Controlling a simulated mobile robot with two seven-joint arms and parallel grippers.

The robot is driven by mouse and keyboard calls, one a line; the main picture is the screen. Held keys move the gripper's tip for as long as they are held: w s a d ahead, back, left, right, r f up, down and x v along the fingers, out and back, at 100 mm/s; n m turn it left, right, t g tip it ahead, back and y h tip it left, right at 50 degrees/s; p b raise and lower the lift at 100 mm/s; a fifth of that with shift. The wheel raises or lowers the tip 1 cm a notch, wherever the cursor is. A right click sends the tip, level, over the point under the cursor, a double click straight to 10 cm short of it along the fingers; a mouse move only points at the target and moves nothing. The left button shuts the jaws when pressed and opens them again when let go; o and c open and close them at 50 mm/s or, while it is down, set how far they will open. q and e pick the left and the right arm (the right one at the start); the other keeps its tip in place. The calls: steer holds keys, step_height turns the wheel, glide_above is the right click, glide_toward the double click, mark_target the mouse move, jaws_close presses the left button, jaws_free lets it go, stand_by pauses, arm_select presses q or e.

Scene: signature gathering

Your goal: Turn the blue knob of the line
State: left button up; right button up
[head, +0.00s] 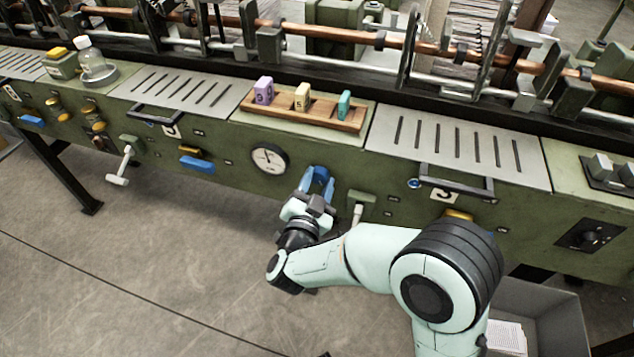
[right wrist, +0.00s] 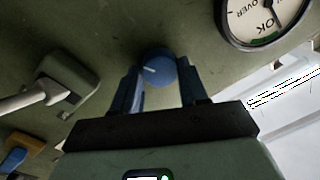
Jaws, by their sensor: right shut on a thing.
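The blue knob (right wrist: 158,66) sits on the green front panel of the line, with a pale pointer mark on its face. My right gripper (right wrist: 157,84) has one finger on each side of the knob and is shut on it. In the head view the right gripper (head: 318,181) reaches the panel just right of the round gauge (head: 269,158), and its fingers mostly hide the knob. The gauge also shows in the right wrist view (right wrist: 262,16), with the words OK and OVER and a green band. My left gripper is not in view.
A lever with a white handle (head: 357,213) is close to the right of the gripper. A slotted plate (head: 458,143) with a black handle lies farther right. A wooden rack (head: 330,117) with three coloured pieces is above. A grey bin (head: 555,318) stands at lower right.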

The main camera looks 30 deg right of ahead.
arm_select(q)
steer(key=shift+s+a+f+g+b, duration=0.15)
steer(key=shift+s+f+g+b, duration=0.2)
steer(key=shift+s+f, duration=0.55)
arm_select(e)
steer(key=shift+f+m, duration=0.1)
steer(key=shift+m, duration=1.3)
steer(key=o, duration=1.1)
steer(key=shift+c, duration=0.2)
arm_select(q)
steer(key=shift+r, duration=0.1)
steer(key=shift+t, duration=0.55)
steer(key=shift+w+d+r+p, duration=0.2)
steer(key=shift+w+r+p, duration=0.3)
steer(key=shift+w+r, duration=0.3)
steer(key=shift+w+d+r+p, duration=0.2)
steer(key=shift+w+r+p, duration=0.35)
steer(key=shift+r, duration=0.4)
arm_select(e)
steer(key=v, duration=1.3)
steer(key=shift+a+f, duration=0.2)
